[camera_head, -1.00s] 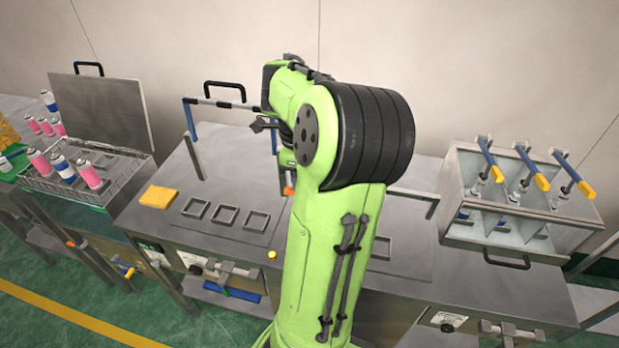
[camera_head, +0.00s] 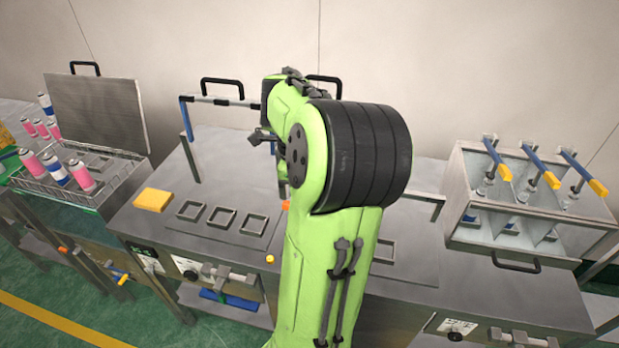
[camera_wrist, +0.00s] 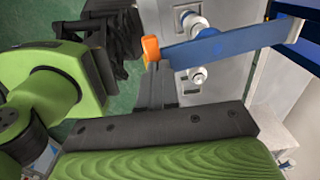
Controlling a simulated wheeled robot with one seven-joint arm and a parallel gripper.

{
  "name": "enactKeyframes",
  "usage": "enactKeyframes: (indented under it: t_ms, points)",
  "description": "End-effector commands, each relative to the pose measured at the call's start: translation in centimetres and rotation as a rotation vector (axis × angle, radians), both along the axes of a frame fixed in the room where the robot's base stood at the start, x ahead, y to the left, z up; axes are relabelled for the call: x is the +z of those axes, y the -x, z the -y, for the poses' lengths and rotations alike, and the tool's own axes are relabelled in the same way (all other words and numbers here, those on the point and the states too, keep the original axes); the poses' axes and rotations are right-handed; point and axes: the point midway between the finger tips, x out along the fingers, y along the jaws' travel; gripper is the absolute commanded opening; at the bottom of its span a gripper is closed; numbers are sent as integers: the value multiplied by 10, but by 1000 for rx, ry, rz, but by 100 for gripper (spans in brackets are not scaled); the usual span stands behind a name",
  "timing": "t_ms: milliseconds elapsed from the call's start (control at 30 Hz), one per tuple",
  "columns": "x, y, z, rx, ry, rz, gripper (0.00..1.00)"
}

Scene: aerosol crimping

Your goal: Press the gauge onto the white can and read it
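No can that is plainly all white shows. Pink-and-white cans (camera_head: 82,176) and a blue-and-white can (camera_head: 55,169) stand in a wire rack at the far left. I cannot make out a gauge in either view. My green arm hides the middle of the bench in the head view and covers my gripper there. In the wrist view, dark narrow parts that seem to be my gripper (camera_wrist: 155,90) reach up beside a blue lever (camera_wrist: 225,47) with an orange end (camera_wrist: 151,48). I cannot tell whether they touch it, or whether anything is held.
The steel bench (camera_head: 225,150) carries a yellow block (camera_head: 153,200) and several square frames (camera_head: 222,219). A bar frame (camera_head: 215,101) stands at its back. A clear-fronted box (camera_head: 472,225) with blue, yellow-tipped levers (camera_head: 541,165) is at right. An open lid (camera_head: 100,112) rises behind the rack.

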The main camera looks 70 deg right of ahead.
Motion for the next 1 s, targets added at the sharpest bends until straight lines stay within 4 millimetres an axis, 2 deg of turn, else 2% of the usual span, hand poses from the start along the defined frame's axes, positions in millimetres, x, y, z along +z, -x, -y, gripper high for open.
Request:
enactKeyframes:
  t_ms: [1000]
  points:
    - [-50, 2, -11, -2, -1, -1, 0]
